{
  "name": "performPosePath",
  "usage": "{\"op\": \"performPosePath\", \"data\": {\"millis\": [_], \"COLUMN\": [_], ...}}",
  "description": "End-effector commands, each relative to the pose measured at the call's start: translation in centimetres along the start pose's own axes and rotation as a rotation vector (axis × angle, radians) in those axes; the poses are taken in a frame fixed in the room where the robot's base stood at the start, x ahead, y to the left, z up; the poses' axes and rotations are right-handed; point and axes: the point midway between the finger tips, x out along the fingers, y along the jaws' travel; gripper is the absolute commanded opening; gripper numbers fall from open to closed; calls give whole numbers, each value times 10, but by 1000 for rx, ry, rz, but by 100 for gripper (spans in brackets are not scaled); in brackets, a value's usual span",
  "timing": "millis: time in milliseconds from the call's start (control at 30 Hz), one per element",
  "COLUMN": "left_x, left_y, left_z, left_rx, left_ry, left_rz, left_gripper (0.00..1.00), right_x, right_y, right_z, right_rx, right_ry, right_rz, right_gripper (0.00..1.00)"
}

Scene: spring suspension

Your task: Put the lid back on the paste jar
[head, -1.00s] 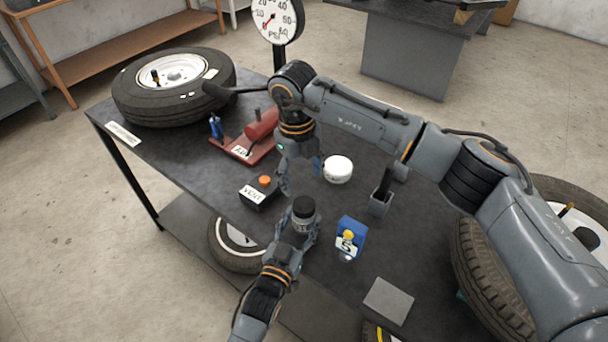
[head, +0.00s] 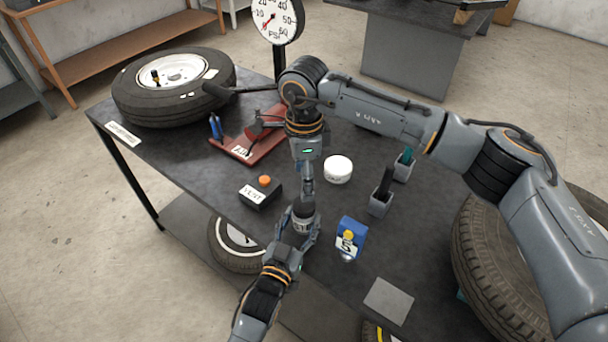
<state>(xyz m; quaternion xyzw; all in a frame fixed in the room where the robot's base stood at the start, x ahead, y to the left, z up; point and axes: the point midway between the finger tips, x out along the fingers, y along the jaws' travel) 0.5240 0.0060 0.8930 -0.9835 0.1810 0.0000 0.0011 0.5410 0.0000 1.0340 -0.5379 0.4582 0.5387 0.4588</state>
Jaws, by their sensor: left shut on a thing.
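The paste jar (head: 302,224), small and grey with a partly visible label, is upright near the table's front edge. My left gripper (head: 301,233) is shut around it from the near side. My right gripper (head: 306,199) points straight down at the top of the jar. Its fingertips overlap the dark jar top, and I cannot tell whether they grip it. I cannot tell whether that dark top is the lid or the open mouth. A white round piece (head: 338,168) lies on the table behind and to the right of the jar.
A black box with an orange button (head: 264,190) is left of the jar, and a blue box (head: 351,236) is close on its right. Dark holders (head: 380,203) stand farther right. A red pump (head: 250,140) and a tyre (head: 172,88) are behind. A grey plate (head: 388,300) lies front right.

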Motion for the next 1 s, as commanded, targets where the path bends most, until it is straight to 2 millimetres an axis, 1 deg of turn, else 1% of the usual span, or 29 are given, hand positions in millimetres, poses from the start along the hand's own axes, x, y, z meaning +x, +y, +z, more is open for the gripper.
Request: {"op": "performPosePath", "data": {"millis": [67, 167, 400, 600, 800, 1000], "left_x": [0, 0, 0, 0, 0, 0], "left_y": [0, 0, 0, 0, 0, 0], "left_z": [0, 0, 0, 0, 0, 0], "left_rx": [0, 0, 0, 0, 0, 0], "left_ry": [1, 1, 1, 1, 1, 1], "left_rz": [0, 0, 0, 0, 0, 0], "left_gripper": [0, 0, 0, 0, 0, 0], "right_x": [2, 10, 46, 71, 80, 81], "right_y": [0, 0, 1, 0, 0, 0], "right_z": [0, 0, 0, 0, 0, 0], "right_rx": [1, 2, 3, 3, 2, 2], "right_ry": [0, 1, 1, 0, 1, 1], "right_rz": [1, 3, 4, 2, 1, 1], "right_gripper": [68, 68, 68, 68, 68, 68]}}
